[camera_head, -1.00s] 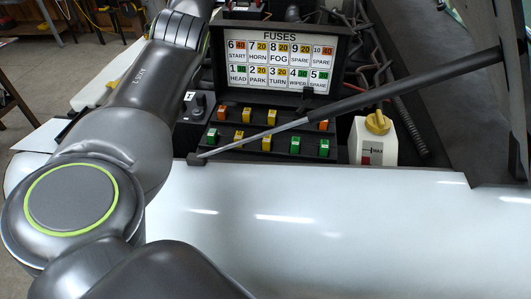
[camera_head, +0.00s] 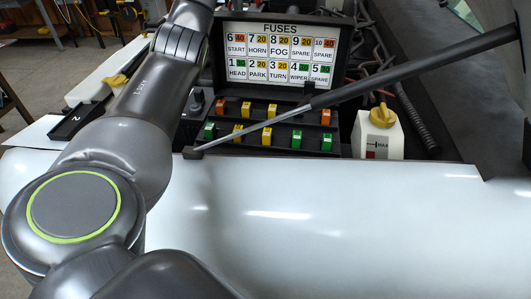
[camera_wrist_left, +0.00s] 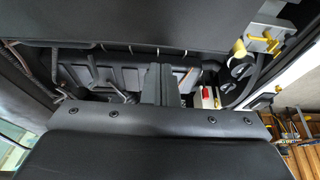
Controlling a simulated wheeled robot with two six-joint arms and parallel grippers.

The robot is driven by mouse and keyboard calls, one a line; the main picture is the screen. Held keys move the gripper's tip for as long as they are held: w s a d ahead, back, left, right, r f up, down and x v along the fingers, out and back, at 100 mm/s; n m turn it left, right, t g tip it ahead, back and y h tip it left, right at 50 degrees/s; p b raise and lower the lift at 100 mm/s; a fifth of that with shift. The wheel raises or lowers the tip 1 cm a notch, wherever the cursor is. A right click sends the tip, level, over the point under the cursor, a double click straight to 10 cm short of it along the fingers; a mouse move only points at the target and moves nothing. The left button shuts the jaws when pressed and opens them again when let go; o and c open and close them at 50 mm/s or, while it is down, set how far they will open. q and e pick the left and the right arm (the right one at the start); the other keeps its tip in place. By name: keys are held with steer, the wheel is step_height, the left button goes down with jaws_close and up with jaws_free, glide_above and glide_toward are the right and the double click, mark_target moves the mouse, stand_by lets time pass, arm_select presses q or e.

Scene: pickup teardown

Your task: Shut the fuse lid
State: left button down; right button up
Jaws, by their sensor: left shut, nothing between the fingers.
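The fuse box (camera_head: 258,148) is open, with two rows of orange, yellow and green fuses in it. Its fuse lid (camera_head: 277,95) stands up at the back, with the white FUSES label facing me. My left arm reaches past the lid's left side and leaves the head view at the top, so its gripper is hidden there. In the left wrist view my left gripper (camera_wrist_left: 160,84) is shut and empty, its dark fingers together above the bolted plate. The lid cannot be made out for sure in that view. My right gripper is in neither view.
A grey strut (camera_head: 415,76) slants across the front of the fuse box. A white reservoir with a yellow cap (camera_head: 382,116) stands to its right. A white body panel (camera_head: 330,205) fills the foreground. Hoses (camera_head: 412,118) run along the right.

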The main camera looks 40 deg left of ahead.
mark_target(238, 13)
arm_select(q)
steer(key=shift+f+b, duration=1.1)
steer(key=shift+f, duration=0.65)
